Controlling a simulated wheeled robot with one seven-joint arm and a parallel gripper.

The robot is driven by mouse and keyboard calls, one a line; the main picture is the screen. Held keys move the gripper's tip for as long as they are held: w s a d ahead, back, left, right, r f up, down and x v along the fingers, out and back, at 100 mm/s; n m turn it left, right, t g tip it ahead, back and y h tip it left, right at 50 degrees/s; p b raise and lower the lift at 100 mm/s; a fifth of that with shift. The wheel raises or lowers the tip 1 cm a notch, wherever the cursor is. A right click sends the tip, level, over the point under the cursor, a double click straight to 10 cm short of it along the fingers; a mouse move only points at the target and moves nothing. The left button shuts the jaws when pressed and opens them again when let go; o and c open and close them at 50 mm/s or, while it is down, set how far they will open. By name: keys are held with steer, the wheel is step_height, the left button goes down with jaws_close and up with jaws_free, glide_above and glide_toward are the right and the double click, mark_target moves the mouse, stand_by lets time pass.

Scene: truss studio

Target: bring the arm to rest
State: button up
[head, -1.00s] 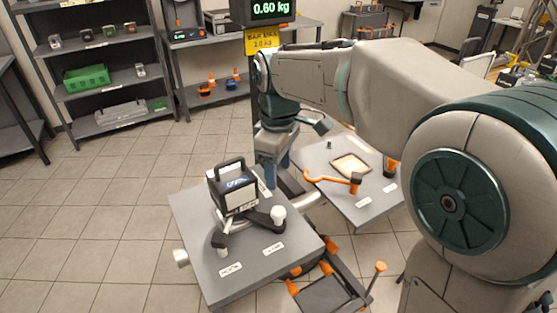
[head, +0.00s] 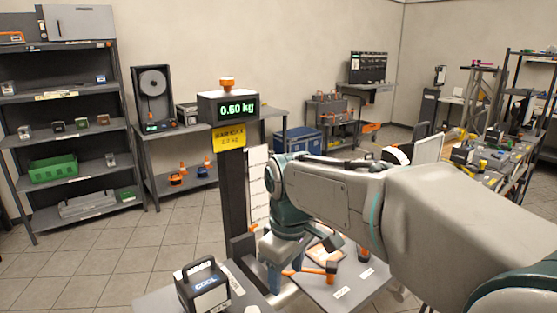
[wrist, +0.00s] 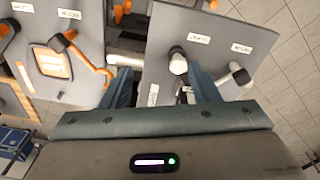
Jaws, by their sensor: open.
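My gripper (head: 273,277) hangs from my bent arm in the head view, over the bench at the bottom, to the right of a black box with a carry handle (head: 203,290). In the wrist view my gripper (wrist: 163,82) shows its two blue-grey fingers spread apart, with nothing held between them. Below it are the edges of two grey plates. The right plate (wrist: 215,22) bears levers with a white knob (wrist: 179,66) and a black knob (wrist: 240,75).
A post with a display reading 0.60 kg (head: 238,108) stands close behind my arm. The other plate (head: 340,298) bears an orange hammer-like handle (head: 318,271) and a framed panel (wrist: 52,60). Shelves (head: 75,90) stand at the back left. Tiled floor is clear at left.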

steer(key=s+d+f+m+t, duration=0.1)
steer(key=s+d+f+m, duration=0.2)
steer(key=s+d+m, duration=0.2)
steer(key=s+d+f+m+t, duration=0.1)
steer(key=s+d+f+m, duration=0.3)
steer(key=d, duration=0.4)
steer(key=s+m, duration=0.1)
steer(key=s, duration=0.1)
steer(key=shift+s+d+m, duration=0.3)
steer(key=shift+s+d, duration=0.1)
